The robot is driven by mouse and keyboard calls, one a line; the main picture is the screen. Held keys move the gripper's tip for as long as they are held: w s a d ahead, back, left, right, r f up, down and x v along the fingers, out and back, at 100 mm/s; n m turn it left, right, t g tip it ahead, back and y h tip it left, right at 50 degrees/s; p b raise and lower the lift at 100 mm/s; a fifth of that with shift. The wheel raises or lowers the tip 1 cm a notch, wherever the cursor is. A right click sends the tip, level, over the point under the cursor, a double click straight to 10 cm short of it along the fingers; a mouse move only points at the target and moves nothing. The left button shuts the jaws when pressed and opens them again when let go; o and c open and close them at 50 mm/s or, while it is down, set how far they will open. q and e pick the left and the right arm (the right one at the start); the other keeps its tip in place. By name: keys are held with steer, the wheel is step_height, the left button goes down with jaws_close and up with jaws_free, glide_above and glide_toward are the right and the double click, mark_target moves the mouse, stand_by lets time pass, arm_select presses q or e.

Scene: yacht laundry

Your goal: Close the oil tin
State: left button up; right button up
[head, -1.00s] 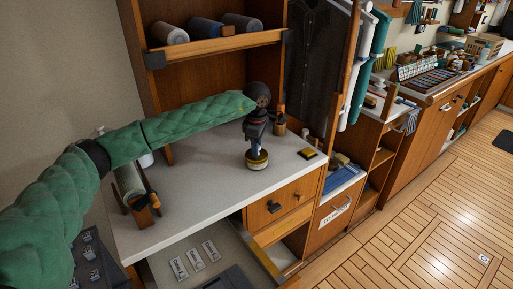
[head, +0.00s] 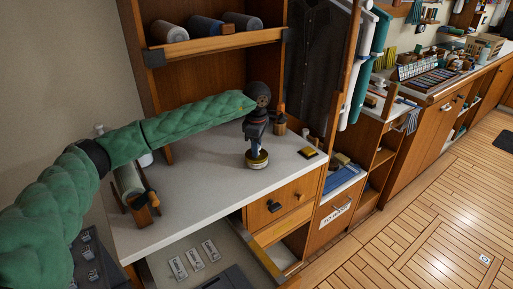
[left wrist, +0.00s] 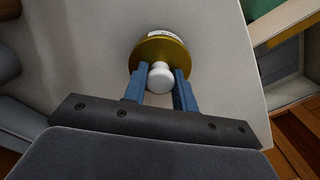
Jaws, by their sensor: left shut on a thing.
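The oil tin (head: 257,162) is a small round tin with a gold top and a pale label, standing on the pale countertop. In the left wrist view its gold lid (left wrist: 150,48) has a white knob (left wrist: 161,76) on it. My left gripper (head: 256,149) points down over the tin. In the left wrist view its blue fingers (left wrist: 160,78) are on either side of the white knob, shut on it. The lid looks seated on the tin, though the gripper hides part of it. My right gripper is not in view.
A yellow-and-black block (head: 307,152) lies on the counter to the right of the tin. A wooden holder (head: 280,128) stands behind it. A grey roll on a wooden stand (head: 133,190) is at the left. The counter's front middle is clear.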

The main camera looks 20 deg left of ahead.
arm_select(q)
steer(key=shift+b, duration=0.35)
stand_by(0.4)
steer(key=o, duration=1.4)
steer(key=shift+r, duration=0.1)
steer(key=shift+r+p, duration=0.55)
steer(key=shift+r, duration=2.85)
jaws_close()
